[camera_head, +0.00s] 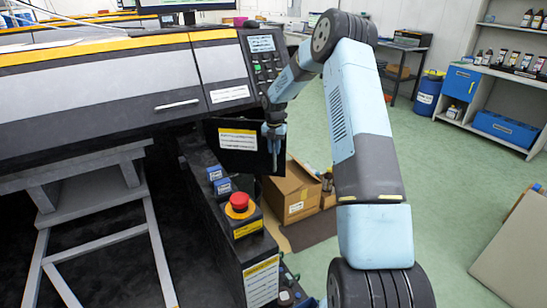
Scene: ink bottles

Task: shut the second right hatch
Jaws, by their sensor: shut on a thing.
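A dark hatch panel (222,158) with a yellow and white label hangs below the control panel of the large grey, black and yellow machine (105,85). It stands out from the machine's right end, swung open. My gripper (273,140) is at the hatch's right edge, pointing down, and is shut on it. The fingertips are small in the view, and the exact grip is partly hidden. The arm reaches in from the lower right and bends over the top.
A red emergency stop button (239,203) and blue switches (219,180) sit on a black box in front of the hatch. A cardboard box (293,195) stands on the floor behind. Shelves with bottles (500,105) and a blue barrel (428,92) are at right. Green floor is free between.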

